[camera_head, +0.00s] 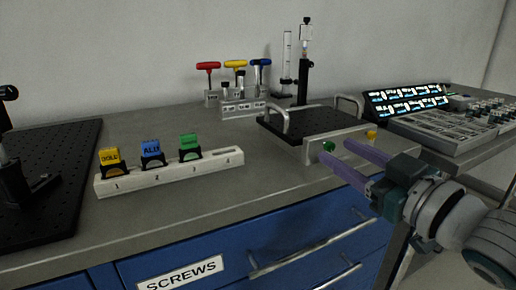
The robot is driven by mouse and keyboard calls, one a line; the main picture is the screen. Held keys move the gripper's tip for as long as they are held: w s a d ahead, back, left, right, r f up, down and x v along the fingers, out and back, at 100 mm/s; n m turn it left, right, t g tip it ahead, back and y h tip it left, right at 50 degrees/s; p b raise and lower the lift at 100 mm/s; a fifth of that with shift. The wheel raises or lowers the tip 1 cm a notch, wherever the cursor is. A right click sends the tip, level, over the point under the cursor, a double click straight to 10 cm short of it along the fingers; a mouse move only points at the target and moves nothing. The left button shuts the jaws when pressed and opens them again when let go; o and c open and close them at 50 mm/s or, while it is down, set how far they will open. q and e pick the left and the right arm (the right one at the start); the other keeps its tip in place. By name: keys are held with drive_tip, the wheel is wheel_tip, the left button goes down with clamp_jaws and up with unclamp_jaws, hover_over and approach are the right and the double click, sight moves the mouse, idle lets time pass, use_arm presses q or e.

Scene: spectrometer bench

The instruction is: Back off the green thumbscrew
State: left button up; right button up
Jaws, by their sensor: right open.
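The green thumbscrew (328,146) is a small round green knob on the light front bar (315,152) of a black plate with metal handles. A yellow knob (371,135) sits farther right on the same bar. My right gripper (334,154) comes in from the right, with two purple fingers pointing at the green thumbscrew. Its fingers are apart and nothing shows between them. The fingertips are close to the green thumbscrew; I cannot tell whether they touch it. My left gripper is not in view.
A white numbered rack (170,178) holds yellow, blue and green blocks. Red, yellow and blue T-handle tools (235,65) stand behind. A black post (303,80) rises behind the plate. A display panel (405,99) and grey trays are at right. Blue drawers (290,240) lie below the bench edge.

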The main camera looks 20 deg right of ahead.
drive_tip(key=shift+w, duration=0.8)
drive_tip(key=shift+c, duration=0.3)
clamp_jaws()
